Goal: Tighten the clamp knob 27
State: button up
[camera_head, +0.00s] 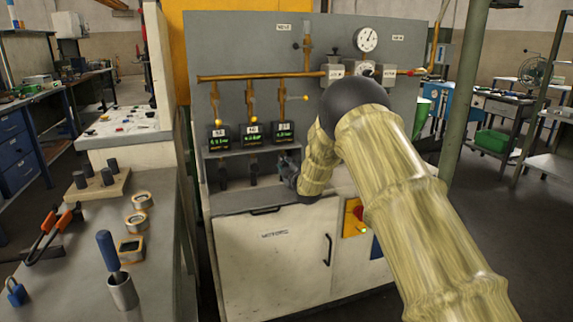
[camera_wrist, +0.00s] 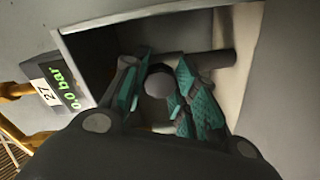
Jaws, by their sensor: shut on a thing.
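The clamp knob 27 (camera_wrist: 158,84) shows in the wrist view as a dark grey round end between the teal pads of my gripper (camera_wrist: 165,96). My gripper is shut on it. Its display (camera_wrist: 69,91), with a 27 label (camera_wrist: 46,92), reads 0.0 bar in green. In the head view my gripper (camera_head: 287,166) is at the rightmost of three stations, below the right display (camera_head: 284,133). There it hides the knob. Two other dark knobs (camera_head: 253,168) (camera_head: 222,174) hang below the left and middle displays.
A grey recess wall (camera_wrist: 250,60) stands close around my gripper. Below is a white cabinet (camera_head: 270,255) with handles. A copper pipe (camera_head: 260,76) with yellow-tipped valves runs above. A bench (camera_head: 75,250) at left holds a blue-handled tool (camera_head: 108,250) and pliers (camera_head: 48,235).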

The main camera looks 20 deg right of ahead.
jog(key=m+p, duration=0.1)
jog(key=m, duration=0.4)
jog(key=shift+d+f+m, duration=0.1)
jog(key=shift+d+m, duration=0.05)
jog(key=shift+m, duration=0.25)
dwell(0.4)
jog(key=o, duration=1.1)
jog(key=shift+c, duration=0.2)
jog(key=shift+s, duration=0.1)
jog(key=s, duration=1.2)
jog(key=shift+d, duration=0.1)
